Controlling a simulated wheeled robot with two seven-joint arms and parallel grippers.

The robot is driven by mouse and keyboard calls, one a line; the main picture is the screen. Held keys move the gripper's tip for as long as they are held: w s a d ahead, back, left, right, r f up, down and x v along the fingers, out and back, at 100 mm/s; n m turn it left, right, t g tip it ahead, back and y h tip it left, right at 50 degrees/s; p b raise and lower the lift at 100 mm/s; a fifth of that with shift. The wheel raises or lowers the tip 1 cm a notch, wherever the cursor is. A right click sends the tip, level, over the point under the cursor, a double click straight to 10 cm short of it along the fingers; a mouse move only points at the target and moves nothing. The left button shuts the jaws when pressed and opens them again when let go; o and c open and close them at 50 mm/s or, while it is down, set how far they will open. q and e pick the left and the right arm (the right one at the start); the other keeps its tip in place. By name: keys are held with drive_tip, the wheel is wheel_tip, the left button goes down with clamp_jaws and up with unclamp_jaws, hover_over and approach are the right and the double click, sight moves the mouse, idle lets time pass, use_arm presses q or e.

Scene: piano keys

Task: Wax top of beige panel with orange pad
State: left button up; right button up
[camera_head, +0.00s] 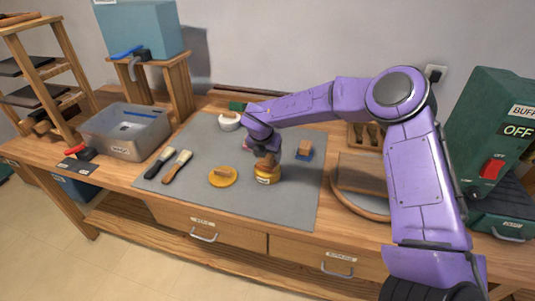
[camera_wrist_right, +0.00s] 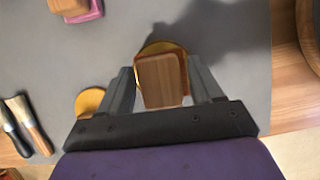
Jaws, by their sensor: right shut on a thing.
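My right gripper (camera_head: 267,158) points down over the grey mat and is shut on the wooden handle of an orange pad (camera_wrist_right: 160,82). In the head view the held pad is mostly hidden by the gripper. The pad is right over a round yellow tin (camera_head: 267,177) with a label. I cannot tell whether they touch. A flat brownish panel (camera_head: 362,176), perhaps the beige one, lies on a round wooden board at the right, apart from the gripper. My left gripper is not in view.
A clear bin (camera_head: 125,130) and rack stand left. A green buffing machine (camera_head: 495,140) stands right. The mat's front is clear.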

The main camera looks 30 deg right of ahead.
drive_tip(key=shift+f+b, duration=0.5)
drive_tip(key=shift+b, duration=0.05)
idle(1.4)
drive_tip(key=shift+r+p, duration=2.3)
drive_tip(key=shift+r, duration=1.3)
